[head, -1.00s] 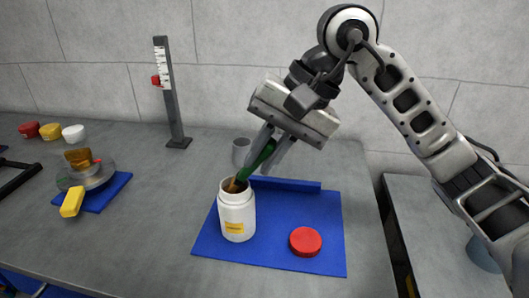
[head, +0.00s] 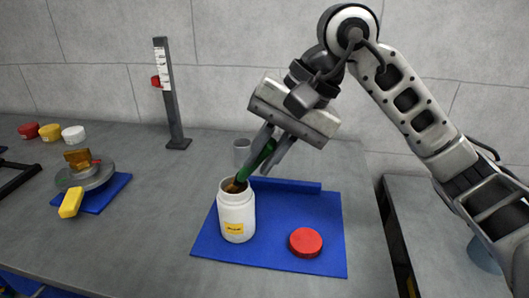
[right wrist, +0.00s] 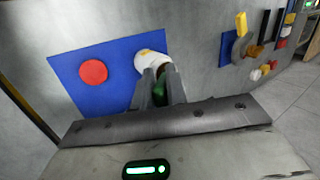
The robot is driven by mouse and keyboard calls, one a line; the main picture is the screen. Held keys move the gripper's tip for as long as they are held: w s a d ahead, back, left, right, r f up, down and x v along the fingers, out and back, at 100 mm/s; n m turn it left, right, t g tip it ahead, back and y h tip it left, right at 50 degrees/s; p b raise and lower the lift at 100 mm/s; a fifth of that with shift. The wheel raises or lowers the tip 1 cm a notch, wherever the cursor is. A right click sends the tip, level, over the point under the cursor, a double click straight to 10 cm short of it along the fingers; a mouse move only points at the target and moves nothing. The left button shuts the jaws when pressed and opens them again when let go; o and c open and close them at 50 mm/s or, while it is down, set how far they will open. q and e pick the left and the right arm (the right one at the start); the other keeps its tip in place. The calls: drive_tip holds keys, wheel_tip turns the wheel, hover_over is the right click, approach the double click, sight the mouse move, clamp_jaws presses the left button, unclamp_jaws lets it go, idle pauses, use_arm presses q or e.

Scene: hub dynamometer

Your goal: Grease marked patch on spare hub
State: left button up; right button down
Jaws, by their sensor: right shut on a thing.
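My right gripper (head: 259,157) is shut on a green-handled tool (head: 256,160), tilted over an open white jar (head: 236,216) with a yellow label. The tool's lower end is inside the jar mouth, hidden by the rim, where brown contents show. The right wrist view also shows the jar (right wrist: 151,62) just beyond my fingers (right wrist: 159,86). At the far left, a grey round hub (head: 92,178) carries a brown block (head: 78,158) and a yellow piece (head: 71,203). I cannot make out a marked patch on it. My left gripper is not in view.
The jar stands on a blue mat (head: 290,225) beside a red lid (head: 305,242). Red, yellow and white caps (head: 73,133) sit far left. The table between hub and jar is clear.

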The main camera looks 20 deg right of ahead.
drive_tip(key=shift+f, duration=0.1)
drive_tip(key=shift+r+p, duration=2.3)
drive_tip(key=shift+r, duration=1.3)
